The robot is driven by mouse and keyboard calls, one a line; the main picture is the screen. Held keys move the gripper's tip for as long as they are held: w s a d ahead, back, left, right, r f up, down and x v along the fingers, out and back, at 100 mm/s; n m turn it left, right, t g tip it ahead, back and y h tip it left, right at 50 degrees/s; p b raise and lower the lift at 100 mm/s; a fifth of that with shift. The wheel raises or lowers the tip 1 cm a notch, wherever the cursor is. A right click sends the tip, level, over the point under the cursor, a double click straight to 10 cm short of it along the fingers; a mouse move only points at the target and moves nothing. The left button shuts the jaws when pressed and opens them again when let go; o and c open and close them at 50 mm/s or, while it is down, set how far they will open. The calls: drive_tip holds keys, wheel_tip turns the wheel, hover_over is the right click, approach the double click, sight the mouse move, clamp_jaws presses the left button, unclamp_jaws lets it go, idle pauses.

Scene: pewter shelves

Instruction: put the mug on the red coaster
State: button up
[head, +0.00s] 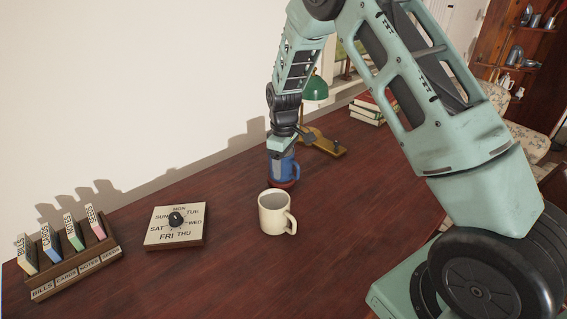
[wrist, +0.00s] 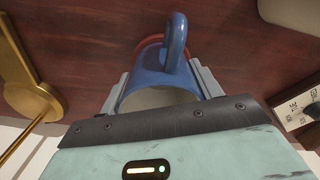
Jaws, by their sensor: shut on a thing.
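A blue mug (head: 284,166) is upright between the fingers of my gripper (head: 283,147) at the far middle of the dark red-brown table. My gripper is shut on it, with one finger on each side of the mug, as the wrist view shows (wrist: 162,88). The mug's handle points up in the wrist view. The red coaster (head: 289,184) shows as a thin edge under the mug's base, and as a red arc past it in the wrist view (wrist: 149,42). Most of the coaster is hidden by the mug. I cannot tell whether the mug touches it.
A cream mug (head: 272,213) stands in front of the blue one. A day dial (head: 175,227) and a card rack (head: 75,262) are to the left. A green lamp (head: 315,88) with a brass base and several books (head: 368,108) stand behind. The front middle is clear.

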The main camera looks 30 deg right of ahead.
drive_tip(key=o, duration=1.2)
drive_tip(key=shift+f, duration=0.15)
